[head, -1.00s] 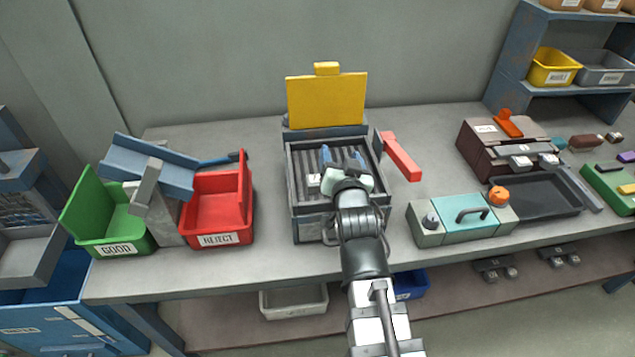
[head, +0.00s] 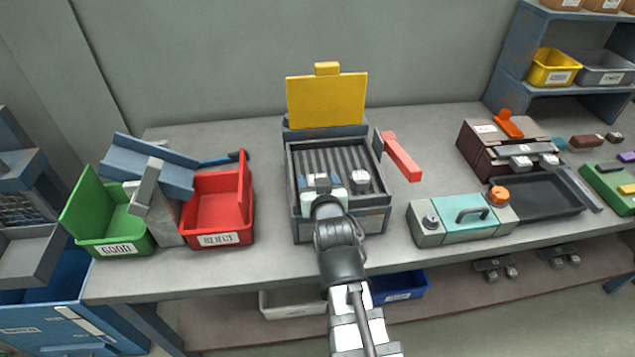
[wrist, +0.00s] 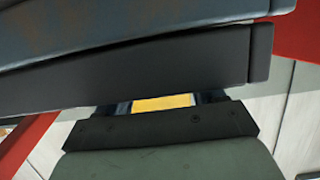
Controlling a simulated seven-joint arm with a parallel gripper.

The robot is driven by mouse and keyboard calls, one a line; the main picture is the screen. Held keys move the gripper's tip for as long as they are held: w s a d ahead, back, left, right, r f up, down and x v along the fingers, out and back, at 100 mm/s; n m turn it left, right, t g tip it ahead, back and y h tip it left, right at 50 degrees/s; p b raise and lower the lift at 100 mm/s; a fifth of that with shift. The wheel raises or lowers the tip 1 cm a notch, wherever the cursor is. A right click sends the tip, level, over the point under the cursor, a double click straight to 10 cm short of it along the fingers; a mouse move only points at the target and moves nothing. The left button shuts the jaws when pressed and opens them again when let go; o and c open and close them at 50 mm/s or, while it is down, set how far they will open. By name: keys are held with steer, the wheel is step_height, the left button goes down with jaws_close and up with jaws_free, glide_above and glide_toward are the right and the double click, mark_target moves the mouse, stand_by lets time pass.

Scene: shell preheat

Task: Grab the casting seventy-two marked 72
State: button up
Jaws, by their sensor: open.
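A small pale block-like casting (head: 360,179) rests on the ribbed floor of the open heater box (head: 297,217), right of my gripper. My gripper (head: 321,181) is open and low over the front left of that floor. A pale patch shows between its blue fingers; I cannot tell whether it is a casting. In the wrist view, a yellow strip (wrist: 163,103) shows between the fingers; I cannot tell what it is. No number 72 is readable in either view.
The heater's yellow lid (head: 327,101) stands raised behind, with a red bar (head: 402,158) at right. A red REJECT bin (head: 218,208) and green GOOD bin (head: 115,230) stand left. A turquoise-topped unit (head: 465,217) and dark tray (head: 537,198) are on the right.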

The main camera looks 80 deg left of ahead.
steer(key=shift+c, duration=0.3)
steer(key=c, duration=0.7)
steer(key=shift+c, duration=0.2)
step_height(320, 180, up, 10)
stand_by(0.4)
